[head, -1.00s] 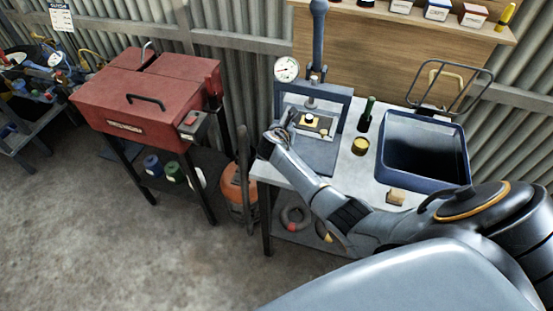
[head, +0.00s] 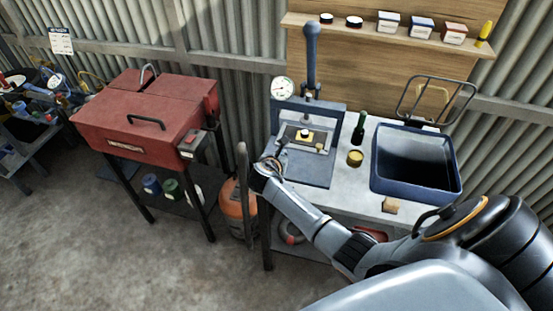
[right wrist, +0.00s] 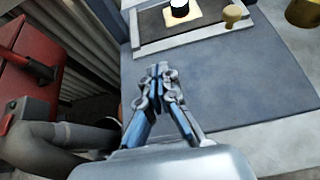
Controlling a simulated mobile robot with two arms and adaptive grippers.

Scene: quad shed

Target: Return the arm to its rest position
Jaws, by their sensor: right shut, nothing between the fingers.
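My right arm (head: 320,225) reaches in from the right across the front of the bench. My right gripper (right wrist: 160,75) is shut and empty in the right wrist view, over the grey base plate of the press, at its left edge. In the head view the gripper (head: 274,162) is small and partly hidden by my wrist, at the press's front left corner. The blue press (head: 337,105) holds a small yellow plate with a dark-and-white knob (head: 304,133). My left gripper is out of view.
On the bench (head: 345,200) stand a green bottle (head: 360,127), a brass tin (head: 355,158), a wooden block (head: 390,205) and a blue bin (head: 415,188). To the left are an orange gas cylinder (head: 238,210) and a red lidded box (head: 150,120) on legs. Open floor lies at front left.

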